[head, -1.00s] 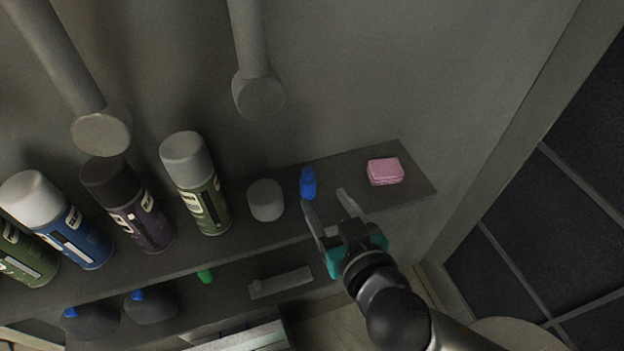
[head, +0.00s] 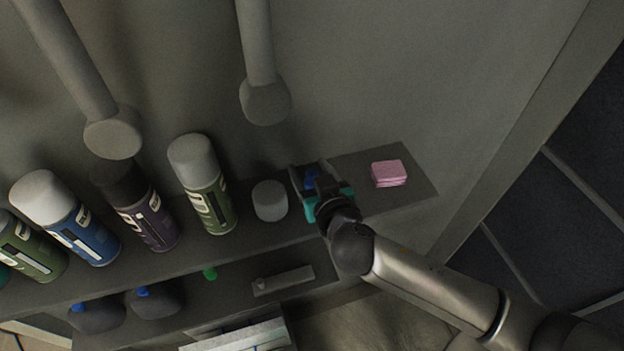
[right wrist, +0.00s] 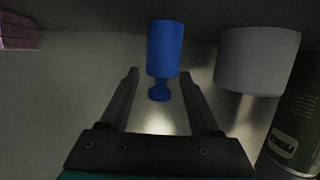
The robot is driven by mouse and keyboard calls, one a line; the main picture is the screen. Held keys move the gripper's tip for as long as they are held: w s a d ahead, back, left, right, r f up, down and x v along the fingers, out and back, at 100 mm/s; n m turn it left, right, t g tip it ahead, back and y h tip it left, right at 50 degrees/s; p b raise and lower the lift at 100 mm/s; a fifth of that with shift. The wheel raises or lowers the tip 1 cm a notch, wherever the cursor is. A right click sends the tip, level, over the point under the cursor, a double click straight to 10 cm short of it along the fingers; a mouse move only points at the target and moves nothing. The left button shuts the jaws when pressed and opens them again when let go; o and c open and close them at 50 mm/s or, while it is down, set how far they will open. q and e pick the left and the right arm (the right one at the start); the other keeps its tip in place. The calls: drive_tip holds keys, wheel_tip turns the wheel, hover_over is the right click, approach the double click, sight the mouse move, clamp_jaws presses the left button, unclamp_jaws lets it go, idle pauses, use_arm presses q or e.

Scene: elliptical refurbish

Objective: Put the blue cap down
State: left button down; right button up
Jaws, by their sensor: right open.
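The blue cap (head: 311,178) is on the upper shelf (head: 350,205), partly hidden by my right gripper in the head view. In the right wrist view the blue cap (right wrist: 165,48) is a wide blue cylinder with a narrow neck and knob, its wide end against the dark shelf surface. My right gripper (head: 310,167) is open, with one finger on each side of the cap. Gaps show between the fingers and the cap in the right wrist view (right wrist: 159,74). My left gripper is not in view.
A light grey cap or jar (head: 270,201) stands just left of my right gripper. Several spray cans, including a green one (head: 203,185), stand further left. A pink sponge stack (head: 388,173) lies to the right. A lower shelf holds dark bottles (head: 155,302).

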drive_tip(key=shift+x, duration=0.9)
drive_tip(key=shift+c, duration=0.4)
clamp_jaws()
